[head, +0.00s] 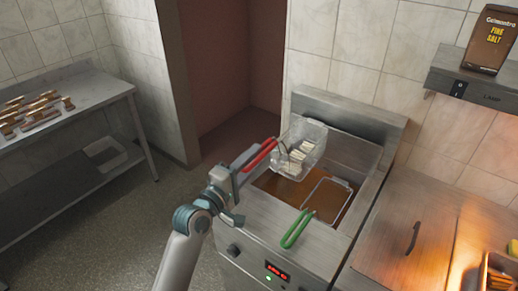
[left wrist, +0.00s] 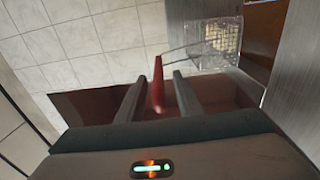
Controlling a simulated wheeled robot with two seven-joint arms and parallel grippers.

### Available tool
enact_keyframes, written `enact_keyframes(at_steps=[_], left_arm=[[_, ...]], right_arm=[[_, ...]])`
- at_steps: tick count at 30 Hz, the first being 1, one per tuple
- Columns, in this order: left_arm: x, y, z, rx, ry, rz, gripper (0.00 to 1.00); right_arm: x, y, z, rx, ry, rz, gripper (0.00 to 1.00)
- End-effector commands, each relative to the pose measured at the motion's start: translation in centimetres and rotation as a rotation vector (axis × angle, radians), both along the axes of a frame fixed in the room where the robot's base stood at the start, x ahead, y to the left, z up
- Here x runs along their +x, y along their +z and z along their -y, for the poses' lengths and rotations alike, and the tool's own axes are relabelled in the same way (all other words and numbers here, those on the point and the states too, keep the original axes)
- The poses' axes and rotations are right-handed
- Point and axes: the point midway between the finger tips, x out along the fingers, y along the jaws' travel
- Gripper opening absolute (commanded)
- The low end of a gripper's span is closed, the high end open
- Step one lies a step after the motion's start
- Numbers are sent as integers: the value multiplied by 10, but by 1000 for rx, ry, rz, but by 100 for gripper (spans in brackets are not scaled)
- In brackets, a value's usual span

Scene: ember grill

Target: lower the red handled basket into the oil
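The red handled basket (head: 303,143) is a wire basket with pale pieces in it, raised above the oil at the fryer's back left. Its red handle (head: 260,155) slopes down toward my left gripper (head: 232,187). In the left wrist view the red handle (left wrist: 158,84) lies between the two fingers of my left gripper (left wrist: 158,92), with gaps showing on both sides, so the gripper looks open around it. The basket (left wrist: 216,42) shows beyond the fingers. The brown oil (head: 283,189) fills the fryer well below. My right gripper is out of view.
A second basket with a green handle (head: 297,229) sits at the right of the fryer well. The fryer's front panel (head: 258,243) has a knob and red display. A steel counter (head: 400,235) adjoins on the right. A side table (head: 85,98) stands far left.

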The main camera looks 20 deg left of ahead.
Motion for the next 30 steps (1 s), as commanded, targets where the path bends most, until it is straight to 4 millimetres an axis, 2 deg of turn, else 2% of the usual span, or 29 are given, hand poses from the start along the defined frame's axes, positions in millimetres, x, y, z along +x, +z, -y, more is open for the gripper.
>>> enact_keyframes(at_steps=[3, 9, 20, 24, 27, 28, 29, 30], left_arm=[[15, 3, 5, -1, 0, 1, 33], [28, 2, 9, -1, 0, 0, 33], [31, 2, 10, -1, 0, 1, 33], [31, 2, 10, -1, 0, 1, 2], [31, 2, 10, -1, 0, 0, 0], [31, 2, 10, -1, 0, 0, 6], [31, 2, 10, -1, 0, 0, 0], [31, 2, 10, -1, 0, 0, 0]], right_arm=[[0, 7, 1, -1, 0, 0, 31], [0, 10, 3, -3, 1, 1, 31], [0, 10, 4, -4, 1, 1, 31], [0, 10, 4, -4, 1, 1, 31], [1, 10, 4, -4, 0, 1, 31], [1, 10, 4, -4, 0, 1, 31], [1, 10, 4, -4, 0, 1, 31], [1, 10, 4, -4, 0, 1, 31]])
